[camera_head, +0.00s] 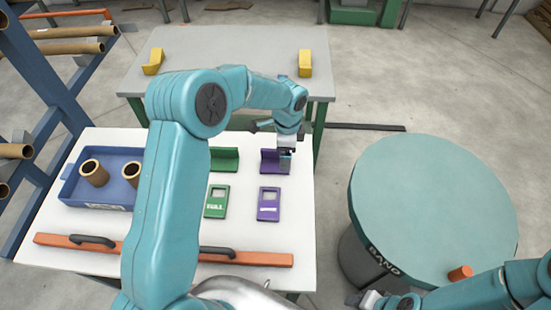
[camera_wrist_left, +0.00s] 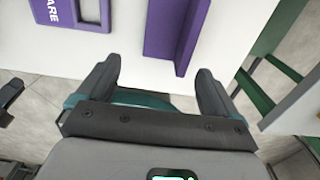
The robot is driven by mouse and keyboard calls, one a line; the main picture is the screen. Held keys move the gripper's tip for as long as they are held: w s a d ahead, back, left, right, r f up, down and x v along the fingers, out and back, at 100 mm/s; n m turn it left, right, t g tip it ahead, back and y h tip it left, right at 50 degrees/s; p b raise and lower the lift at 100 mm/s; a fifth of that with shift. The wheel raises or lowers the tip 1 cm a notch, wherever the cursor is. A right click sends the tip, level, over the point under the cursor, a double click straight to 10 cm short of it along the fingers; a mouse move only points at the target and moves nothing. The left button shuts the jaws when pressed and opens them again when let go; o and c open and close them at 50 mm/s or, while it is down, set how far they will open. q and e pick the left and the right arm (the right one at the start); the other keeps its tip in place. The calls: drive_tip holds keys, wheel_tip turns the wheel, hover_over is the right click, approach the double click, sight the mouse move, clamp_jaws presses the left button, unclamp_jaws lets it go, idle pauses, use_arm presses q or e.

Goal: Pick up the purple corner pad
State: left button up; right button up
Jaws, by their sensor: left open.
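The purple corner pad (camera_head: 269,160) is an L-shaped piece standing on the white table, right of a green one. It also shows in the left wrist view (camera_wrist_left: 176,32), beyond my fingertips. My left gripper (camera_head: 285,162) is at the pad's right end, and its hand hides part of that end. In the left wrist view my left gripper (camera_wrist_left: 157,78) is open, with its two fingers spread and nothing between them. My right gripper (camera_head: 368,299) is low at the bottom edge, beside the round turntable; its jaws are too small to read.
A green corner pad (camera_head: 224,159) stands to the left. Green (camera_head: 217,201) and purple (camera_head: 269,204) label plates lie in front. A blue tray (camera_head: 100,206) holds brown tubes. An orange bar (camera_head: 240,257) lies along the front. A round teal turntable (camera_head: 432,200) is right.

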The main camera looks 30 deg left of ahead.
sight(275, 162)
use_arm(q)
drive_tip(key=shift+s+a+f, duration=0.15)
drive_tip(key=shift+f, duration=0.4)
drive_tip(key=f, duration=0.1)
drive_tip(key=f+p, duration=0.1)
drive_tip(key=f, duration=0.2)
drive_tip(key=shift+w+a+f, duration=0.15)
drive_tip(key=shift+w+f, duration=0.15)
drive_tip(key=shift+w, duration=0.05)
drive_tip(key=shift+s, duration=0.2)
drive_tip(key=shift+w, duration=0.15)
drive_tip(key=c, duration=1.1)
